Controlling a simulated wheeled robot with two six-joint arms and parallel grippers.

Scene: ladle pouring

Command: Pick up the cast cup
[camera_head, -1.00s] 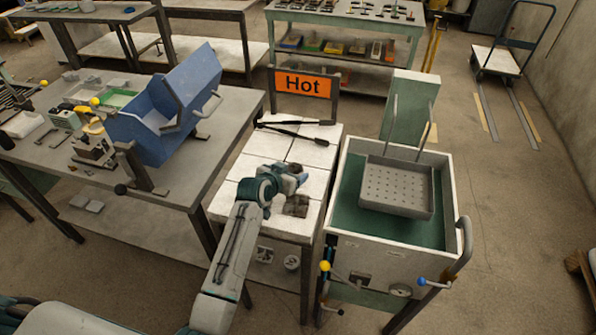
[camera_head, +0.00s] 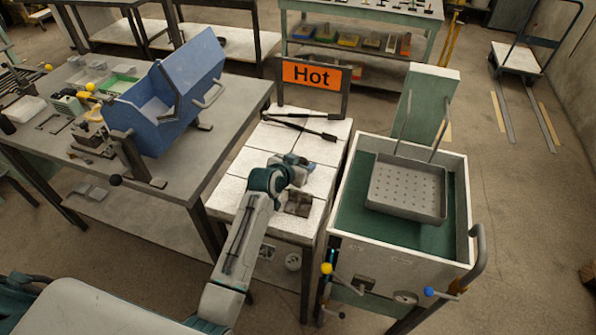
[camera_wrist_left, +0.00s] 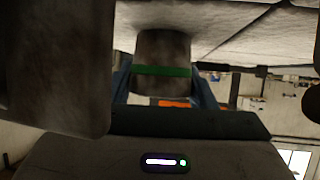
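The cast cup (camera_wrist_left: 163,60) is a grey, rounded piece with a green band across it in the left wrist view, which looks upside down. It sits between the two blue fingers of my left gripper (camera_wrist_left: 163,88), close to both; whether they press on it is unclear. In the head view my left gripper (camera_head: 298,170) is low over the white-tiled hot table (camera_head: 246,164), and the cup cannot be made out clearly there. A dark split block (camera_head: 299,203) lies just in front of the gripper. My right gripper is not in view.
Long dark tongs (camera_head: 300,126) lie behind the gripper, before the orange "Hot" sign (camera_head: 311,75). A tank with a perforated basket (camera_head: 408,188) stands to the right. A blue tilting trough (camera_head: 165,95) is on the left table. A large dark shape fills the wrist view's left.

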